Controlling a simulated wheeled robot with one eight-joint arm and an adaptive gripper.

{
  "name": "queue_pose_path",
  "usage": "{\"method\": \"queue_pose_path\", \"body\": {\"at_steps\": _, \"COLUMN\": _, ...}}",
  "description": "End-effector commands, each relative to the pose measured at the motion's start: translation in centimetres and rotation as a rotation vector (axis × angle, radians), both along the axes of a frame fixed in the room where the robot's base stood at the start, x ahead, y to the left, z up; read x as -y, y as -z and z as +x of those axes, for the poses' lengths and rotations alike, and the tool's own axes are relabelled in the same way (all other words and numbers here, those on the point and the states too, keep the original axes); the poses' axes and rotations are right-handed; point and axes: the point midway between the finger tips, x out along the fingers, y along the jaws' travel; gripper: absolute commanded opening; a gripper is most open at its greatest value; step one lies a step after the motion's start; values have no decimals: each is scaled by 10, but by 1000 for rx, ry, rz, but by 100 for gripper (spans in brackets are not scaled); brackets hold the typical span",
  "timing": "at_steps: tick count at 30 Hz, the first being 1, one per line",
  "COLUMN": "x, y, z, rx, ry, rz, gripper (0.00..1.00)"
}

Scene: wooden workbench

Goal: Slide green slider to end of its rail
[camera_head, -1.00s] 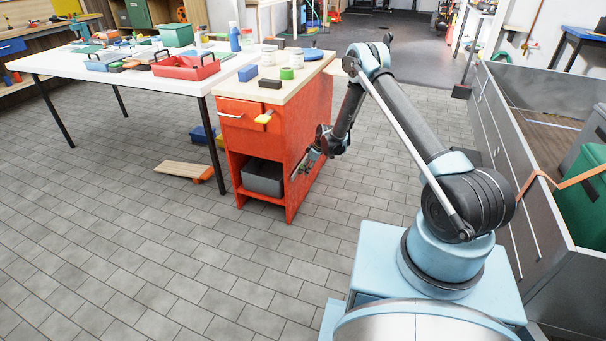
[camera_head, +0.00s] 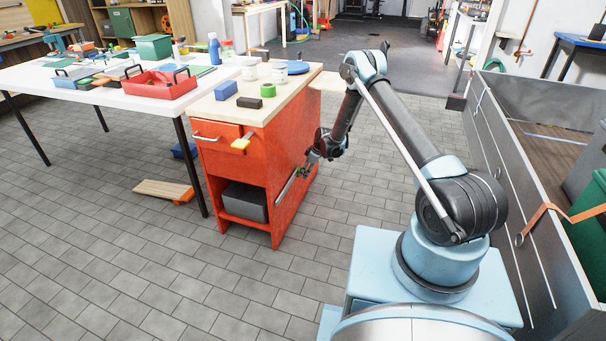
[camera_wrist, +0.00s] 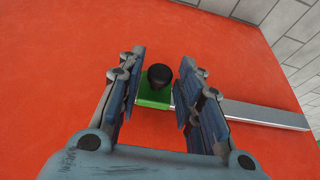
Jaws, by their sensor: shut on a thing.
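The green slider (camera_wrist: 150,98) with its round black knob (camera_wrist: 160,76) sits on a grey metal rail (camera_wrist: 262,115) on the red side panel of a cabinet. In the wrist view my gripper (camera_wrist: 159,85) has its fingers on both sides of the knob, shut on the slider. The rail runs off to the right of the slider; no rail shows left of the left finger. In the head view my gripper (camera_head: 307,168) is at the upper, farther part of the rail (camera_head: 288,188), whose nearer part lies bare. My fingers hide part of the slider's edges.
A yellow-handled drawer and an open shelf with a grey bin (camera_head: 244,201) face front. A white table (camera_head: 105,88) stands left.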

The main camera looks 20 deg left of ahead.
Motion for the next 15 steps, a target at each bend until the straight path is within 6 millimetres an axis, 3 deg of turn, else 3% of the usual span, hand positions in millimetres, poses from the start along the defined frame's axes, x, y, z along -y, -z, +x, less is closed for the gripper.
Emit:
{"method": "queue_pose_path", "body": {"at_steps": 1, "x": 7, "y": 0, "z": 7, "rx": 8, "ry": 10, "rz": -7, "gripper": 0}}
{"method": "queue_pose_path", "body": {"at_steps": 10, "x": -1, "y": 0, "z": 6, "rx": 12, "ry": 6, "rz": -4, "gripper": 0}}
{"method": "queue_pose_path", "body": {"at_steps": 11, "x": -1, "y": 0, "z": 6, "rx": 12, "ry": 6, "rz": -4, "gripper": 35}}
{"method": "queue_pose_path", "body": {"at_steps": 12, "x": -2, "y": 0, "z": 5, "rx": 12, "ry": 5, "rz": -4, "gripper": 42}}
{"method": "queue_pose_path", "body": {"at_steps": 15, "x": -5, "y": 0, "z": 3, "rx": 11, "ry": 1, "rz": -4, "gripper": 42}}
